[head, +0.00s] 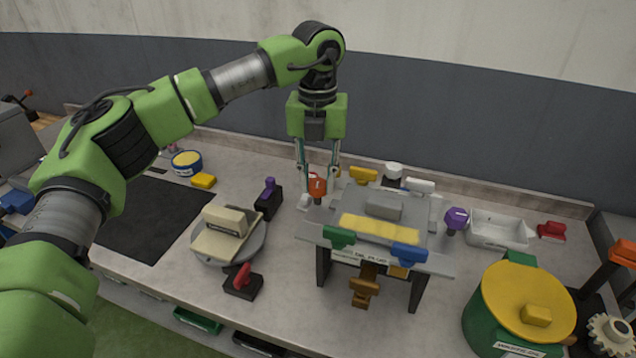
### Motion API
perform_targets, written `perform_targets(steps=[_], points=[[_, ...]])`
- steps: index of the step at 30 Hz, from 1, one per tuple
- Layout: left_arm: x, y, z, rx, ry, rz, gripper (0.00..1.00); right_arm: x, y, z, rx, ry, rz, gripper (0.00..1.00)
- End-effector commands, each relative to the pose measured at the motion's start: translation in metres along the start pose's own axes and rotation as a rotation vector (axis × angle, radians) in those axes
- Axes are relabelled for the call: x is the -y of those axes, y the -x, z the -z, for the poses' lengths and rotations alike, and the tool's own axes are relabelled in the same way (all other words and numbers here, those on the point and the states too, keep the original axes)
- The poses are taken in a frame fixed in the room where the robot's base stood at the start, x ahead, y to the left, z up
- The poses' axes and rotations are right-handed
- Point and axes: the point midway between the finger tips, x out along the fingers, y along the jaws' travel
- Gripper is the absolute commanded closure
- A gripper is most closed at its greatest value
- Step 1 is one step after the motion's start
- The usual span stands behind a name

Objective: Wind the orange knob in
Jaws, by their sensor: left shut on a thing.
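The orange knob (317,187) stands at the back left corner of a grey raised plate (310,231) on dark legs. My left gripper (318,191) reaches down from above, with one finger on each side of the orange knob. It is shut on the knob, and the fingers partly cover it. My right gripper does not show.
Green (339,237), blue (409,252) and yellow (363,175) knobs sit around the plate. A purple knob (456,218) and a white tray (498,230) stand to the right. A round turntable (213,256) is at left. A yellow-lidded green pot (528,300) is front right.

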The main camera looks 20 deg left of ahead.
Motion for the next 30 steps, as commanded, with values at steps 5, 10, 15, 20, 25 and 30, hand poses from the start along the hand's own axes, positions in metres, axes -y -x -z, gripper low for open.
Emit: perform_targets(steps=[5, 10, 15, 20, 25, 30], points=[[-0.0001, 0.0010, -0.0010, 0.005, -0.167, 0.002, 0.97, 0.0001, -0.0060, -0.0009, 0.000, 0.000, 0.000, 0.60], [-0.0007, 0.0017, -0.0014, 0.006, -0.328, 0.002, 0.97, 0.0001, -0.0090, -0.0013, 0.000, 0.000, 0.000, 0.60], [-0.0012, 0.0020, -0.0017, 0.007, -0.490, 0.001, 0.97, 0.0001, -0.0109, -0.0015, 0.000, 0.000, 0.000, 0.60], [-0.0015, 0.0026, -0.0019, 0.007, -0.642, 0.001, 0.97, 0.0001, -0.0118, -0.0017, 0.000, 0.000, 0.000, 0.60], [-0.0019, 0.0030, -0.0022, 0.007, -0.804, 0.000, 0.97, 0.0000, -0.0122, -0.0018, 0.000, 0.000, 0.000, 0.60], [-0.0023, 0.0032, -0.0027, 0.008, -0.960, 0.000, 0.97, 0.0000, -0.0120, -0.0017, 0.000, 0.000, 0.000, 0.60]])
